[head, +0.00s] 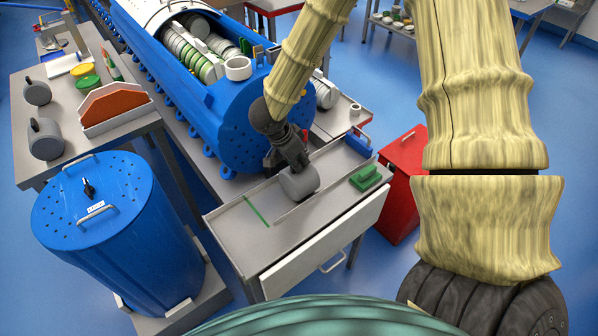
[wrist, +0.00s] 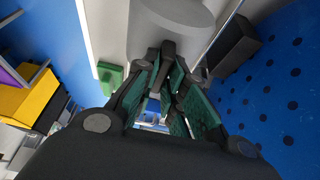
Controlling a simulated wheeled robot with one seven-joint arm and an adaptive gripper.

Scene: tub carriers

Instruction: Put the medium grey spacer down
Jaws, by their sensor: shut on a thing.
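The medium grey spacer (head: 299,183) is a smooth grey cylinder, held at the end of my gripper (head: 290,163) over the grey metal bench top (head: 238,229). In the wrist view the spacer (wrist: 172,18) shows at the top, with the dark fingers of my gripper (wrist: 165,62) closed on it. I cannot tell whether the spacer touches the bench top or hangs just above it. The fingertips' grip is partly hidden by the spacer and the fingers.
A green block (head: 365,177) sits on the bench to the right, and a green strip (head: 256,210) lies to the left. The blue perforated cylinder end (head: 237,135) stands close behind. A red cabinet (head: 404,185) is at right. A blue drum (head: 130,235) stands at left.

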